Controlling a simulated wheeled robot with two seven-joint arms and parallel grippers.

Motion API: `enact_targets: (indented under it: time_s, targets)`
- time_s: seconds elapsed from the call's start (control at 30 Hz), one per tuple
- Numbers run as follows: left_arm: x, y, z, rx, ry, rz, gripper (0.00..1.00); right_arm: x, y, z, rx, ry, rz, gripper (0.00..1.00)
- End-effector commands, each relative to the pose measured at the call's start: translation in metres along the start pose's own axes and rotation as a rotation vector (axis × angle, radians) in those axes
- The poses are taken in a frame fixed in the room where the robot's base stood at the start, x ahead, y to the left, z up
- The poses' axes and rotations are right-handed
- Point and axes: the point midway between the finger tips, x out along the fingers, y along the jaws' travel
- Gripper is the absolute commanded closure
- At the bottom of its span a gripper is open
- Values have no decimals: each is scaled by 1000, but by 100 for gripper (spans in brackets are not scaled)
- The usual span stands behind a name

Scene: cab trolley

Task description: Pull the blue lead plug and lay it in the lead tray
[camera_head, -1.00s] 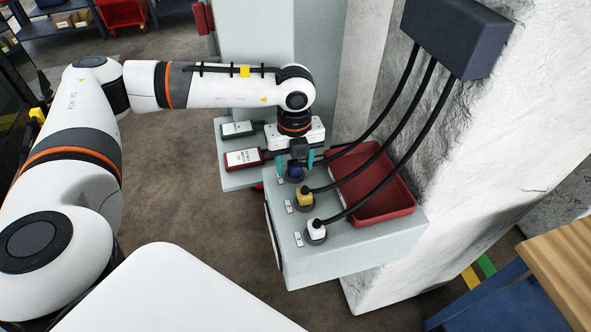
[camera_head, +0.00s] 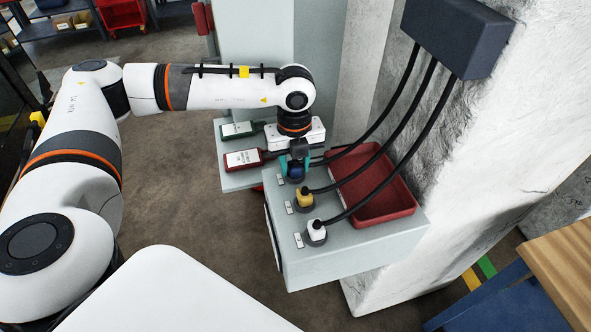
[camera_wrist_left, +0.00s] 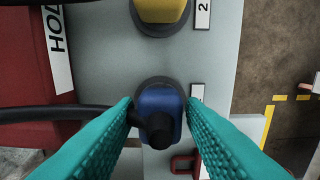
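The blue lead plug (camera_head: 295,173) sits in the far socket of the grey cabinet top, with a dark ring around its base. It shows between teal fingers in the left wrist view (camera_wrist_left: 158,108). A black lead runs from the plug to the left in the wrist view. The red lead tray (camera_head: 378,202) lies right of the plugs, empty apart from leads crossing above it. It also shows in the wrist view (camera_wrist_left: 25,75). My right gripper is not in view.
A yellow plug (camera_head: 305,198) and a white plug (camera_head: 315,230) stand nearer in the same row. Their leads rise to a dark box (camera_head: 458,38) on the rough wall. Red (camera_head: 243,158) and green (camera_head: 238,129) labelled tags lie on the far grey surface.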

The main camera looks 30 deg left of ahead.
Motion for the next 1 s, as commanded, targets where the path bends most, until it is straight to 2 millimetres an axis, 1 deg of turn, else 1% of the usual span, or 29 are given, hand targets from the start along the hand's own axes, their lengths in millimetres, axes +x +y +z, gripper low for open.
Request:
enact_targets:
  time_s: [0.03, 0.2, 0.43, 1.0]
  targets:
    - [0, 0, 0, 0, 0, 0, 72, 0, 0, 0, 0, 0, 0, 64]
    - [0, 0, 0, 0, 0, 0, 100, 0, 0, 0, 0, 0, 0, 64]
    - [-3, 0, 0, 0, 0, 0, 100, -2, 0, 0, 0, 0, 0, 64]
    - [-26, 0, 0, 0, 0, 0, 100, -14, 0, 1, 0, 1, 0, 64]
